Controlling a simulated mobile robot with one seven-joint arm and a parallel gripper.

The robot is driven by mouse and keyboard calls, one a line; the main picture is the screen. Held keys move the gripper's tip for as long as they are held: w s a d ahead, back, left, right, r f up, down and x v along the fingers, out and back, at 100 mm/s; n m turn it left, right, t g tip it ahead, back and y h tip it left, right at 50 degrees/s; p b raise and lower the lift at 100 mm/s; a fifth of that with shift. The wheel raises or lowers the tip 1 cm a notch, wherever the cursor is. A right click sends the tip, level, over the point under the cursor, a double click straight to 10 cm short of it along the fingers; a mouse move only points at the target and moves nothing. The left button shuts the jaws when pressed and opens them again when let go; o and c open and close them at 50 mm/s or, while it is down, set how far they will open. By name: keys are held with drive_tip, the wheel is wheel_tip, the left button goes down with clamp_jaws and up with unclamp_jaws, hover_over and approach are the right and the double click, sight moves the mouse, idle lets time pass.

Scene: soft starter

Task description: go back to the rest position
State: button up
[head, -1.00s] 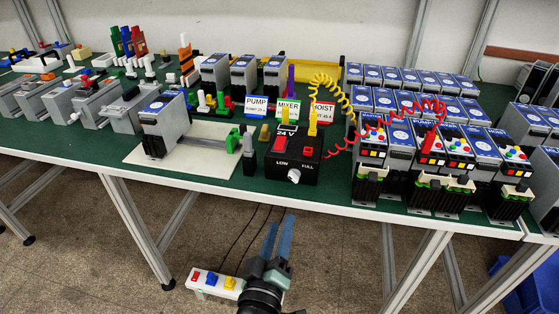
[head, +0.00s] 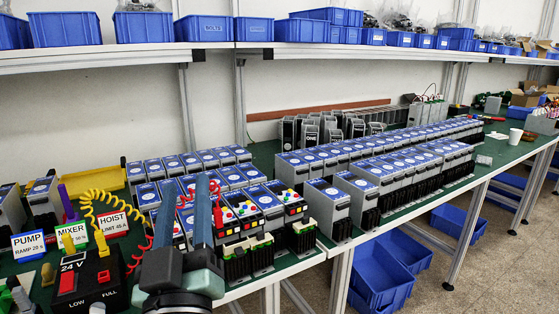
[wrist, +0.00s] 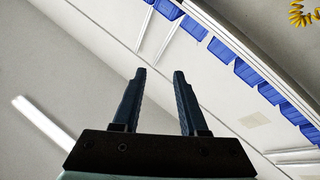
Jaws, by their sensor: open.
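My gripper (head: 202,212) stands upright in the lower left of the head view, its two blue-grey fingers pointing up. It is open and empty. In the head view it overlaps the rows of grey soft starters (head: 187,164) behind it and hides some of them. In the wrist view my gripper (wrist: 158,74) shows with its fingers apart and nothing between them. Beyond the fingers are the wall, the upper shelf and blue bins (wrist: 220,51). A black 24 V box (head: 88,283) with a coiled yellow cord is left of my gripper.
The green-topped bench (head: 407,214) runs away to the right, carrying long rows of grey units (head: 400,165). A white shelf (head: 300,46) with blue bins (head: 205,29) spans the back above it. More blue bins (head: 372,270) sit under the bench. Bare floor lies at right.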

drive_tip(key=s+d+r+m+t+h, duration=0.25)
drive_tip(key=s+d+r, duration=0.3)
drive_tip(key=r, duration=0.45)
drive_tip(key=s+d+r+m+t+h, duration=0.2)
drive_tip(key=s+d+r+m, duration=0.2)
drive_tip(key=d+r, duration=0.4)
wheel_tip(320, 180, up, 17)
drive_tip(key=s+a+p, duration=0.1)
drive_tip(key=p, duration=1.4)
drive_tip(key=shift+s+a, duration=0.1)
drive_tip(key=shift+a, duration=0.05)
